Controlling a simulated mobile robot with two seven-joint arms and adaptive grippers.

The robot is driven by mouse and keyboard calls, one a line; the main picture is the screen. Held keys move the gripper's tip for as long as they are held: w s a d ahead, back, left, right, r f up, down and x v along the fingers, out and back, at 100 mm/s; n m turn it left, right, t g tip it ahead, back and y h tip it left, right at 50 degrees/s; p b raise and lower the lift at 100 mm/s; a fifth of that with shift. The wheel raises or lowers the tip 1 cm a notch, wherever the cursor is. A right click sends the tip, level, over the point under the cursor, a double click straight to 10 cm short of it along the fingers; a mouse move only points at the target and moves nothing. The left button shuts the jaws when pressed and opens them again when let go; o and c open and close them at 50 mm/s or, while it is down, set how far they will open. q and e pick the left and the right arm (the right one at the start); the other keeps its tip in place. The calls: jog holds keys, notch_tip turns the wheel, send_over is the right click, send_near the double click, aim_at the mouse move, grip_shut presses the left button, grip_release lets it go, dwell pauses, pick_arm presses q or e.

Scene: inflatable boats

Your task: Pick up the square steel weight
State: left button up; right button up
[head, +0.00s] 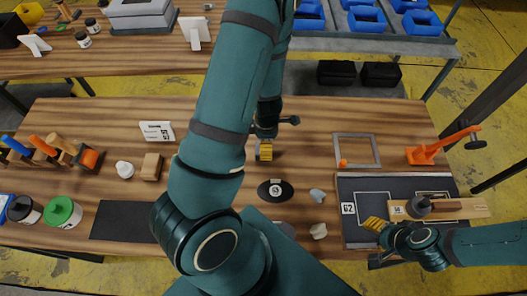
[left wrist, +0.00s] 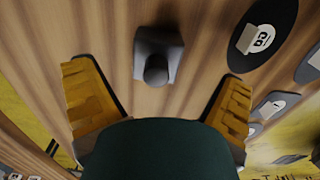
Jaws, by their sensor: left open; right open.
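The square steel weight (left wrist: 158,55), a dark grey block with a rounded knob, stands on the wooden table in the left wrist view. It lies ahead of and between the two yellow fingers of my left gripper (left wrist: 160,95), which is open with nothing between its tips. In the head view my left gripper (head: 264,151) is over the middle of the table, and I cannot make out the weight there; my arm covers part of that area. My right gripper (head: 376,225) is open at the front edge of the dark panel on the right.
A black oval patch (head: 275,190) with a number tag lies near my left gripper. Pale stone-like pieces (head: 317,195) sit right of it. A wooden block (head: 151,167), grey frame (head: 356,150) and orange clamp (head: 432,153) stand around. A dark mat (head: 122,221) is bare at front left.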

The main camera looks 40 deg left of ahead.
pick_arm(q)
jog(key=f, duration=0.2)
jog(key=a+f+b, duration=0.1)
jog(key=f, duration=0.1)
jog(key=shift+s+f, duration=0.2)
pick_arm(e)
jog(key=shift+a+f, duration=0.1)
jog(key=shift+f, duration=0.7)
pick_arm(q)
jog(key=shift+d+f, duration=0.1)
jog(key=shift+f, duration=0.25)
pick_arm(e)
jog(key=shift+f, duration=0.1)
pick_arm(q)
jog(key=c, duration=1.4)
